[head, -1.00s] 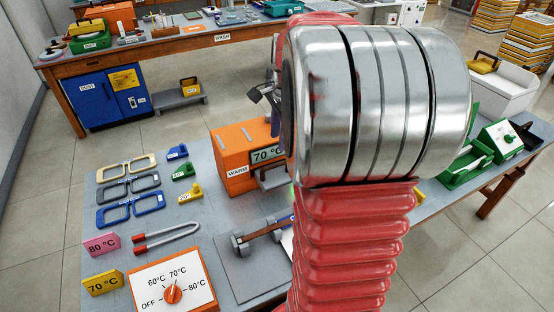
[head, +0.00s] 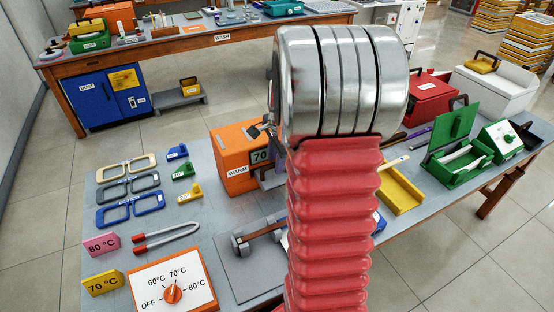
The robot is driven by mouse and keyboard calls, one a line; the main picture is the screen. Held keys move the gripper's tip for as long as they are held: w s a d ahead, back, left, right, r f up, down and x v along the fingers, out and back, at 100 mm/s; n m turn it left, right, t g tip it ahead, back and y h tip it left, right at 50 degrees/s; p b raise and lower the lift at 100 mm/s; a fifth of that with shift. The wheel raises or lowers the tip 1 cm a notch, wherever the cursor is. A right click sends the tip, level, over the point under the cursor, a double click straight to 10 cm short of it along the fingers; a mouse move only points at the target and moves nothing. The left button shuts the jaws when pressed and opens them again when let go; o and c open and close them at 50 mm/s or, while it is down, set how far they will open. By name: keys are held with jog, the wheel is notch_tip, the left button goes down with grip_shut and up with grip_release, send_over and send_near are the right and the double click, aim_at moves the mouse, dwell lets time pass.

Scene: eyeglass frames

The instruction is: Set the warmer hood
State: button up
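The orange warmer (head: 229,152) labelled WARM stands at the back of the near grey table. Its display (head: 261,156) shows 70, the rest being covered by my arm. No separate hood can be made out. My gripper (head: 256,131) shows only as small dark metal parts at the warmer's upper right. Its fingers are mostly hidden behind my arm, so their opening and any contact are unclear. The white control box (head: 153,286) has an orange dial (head: 172,293) turned up near 70 °C.
Coloured eyeglass frames (head: 130,208), small colour blocks (head: 190,193) and a red-tipped fork (head: 167,236) lie at left. A yellow tray (head: 400,190) and a green case (head: 462,160) are at right.

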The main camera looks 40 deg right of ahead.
jog(key=shift+c, duration=0.2)
grip_shut()
dwell(0.4)
